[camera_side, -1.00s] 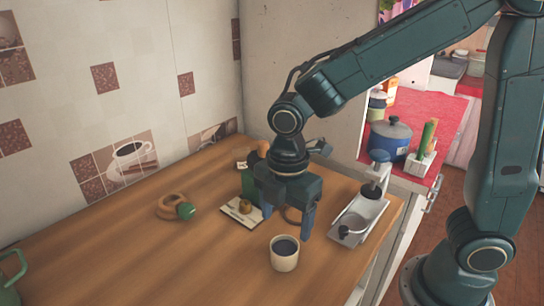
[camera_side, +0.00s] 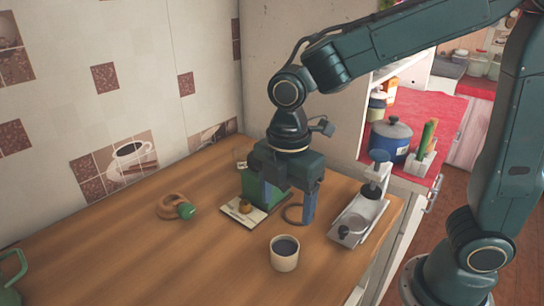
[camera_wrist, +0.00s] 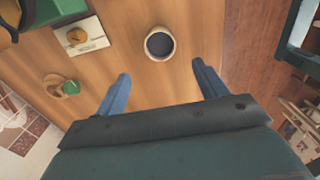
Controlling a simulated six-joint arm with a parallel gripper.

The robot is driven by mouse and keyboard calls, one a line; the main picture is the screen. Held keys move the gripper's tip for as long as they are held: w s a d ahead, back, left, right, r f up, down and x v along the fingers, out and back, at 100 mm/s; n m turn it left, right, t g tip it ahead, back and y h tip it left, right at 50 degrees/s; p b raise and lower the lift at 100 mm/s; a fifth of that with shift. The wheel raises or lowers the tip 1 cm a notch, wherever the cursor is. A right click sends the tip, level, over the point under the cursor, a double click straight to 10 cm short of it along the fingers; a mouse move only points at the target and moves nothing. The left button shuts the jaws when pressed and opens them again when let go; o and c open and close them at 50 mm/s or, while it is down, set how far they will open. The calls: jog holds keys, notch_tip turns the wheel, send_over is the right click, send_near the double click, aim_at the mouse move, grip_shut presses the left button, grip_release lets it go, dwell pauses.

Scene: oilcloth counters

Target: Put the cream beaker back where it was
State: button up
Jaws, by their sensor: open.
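The cream beaker (camera_side: 284,259) stands upright on the wooden counter, with a dark inside. In the wrist view the beaker (camera_wrist: 174,45) is seen from above, beyond the fingertips. My gripper (camera_side: 289,207) is open and empty, its fingers pointing down, above the counter and behind the beaker in the side view. The gripper (camera_wrist: 160,73) is apart from the beaker in the wrist view. The ring is not visible in the wrist view.
A card with a small brown item (camera_side: 233,213) and a green box (camera_side: 256,184) are left of the gripper. A metal tray (camera_side: 345,238) with a tamper-like tool is to the right. A wooden ring with a green end (camera_side: 170,208) lies farther left.

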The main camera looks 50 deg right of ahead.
jog(key=shift+d+r, duration=0.1)
jog(key=s+d+r+m+t, duration=0.5)
jog(key=s+d+m, duration=0.6)
jog(key=m, duration=0.7)
jog(key=shift+s+d+r+t, duration=0.35)
jog(key=shift+d+r, duration=0.3)
jog(key=shift+r, duration=0.45)
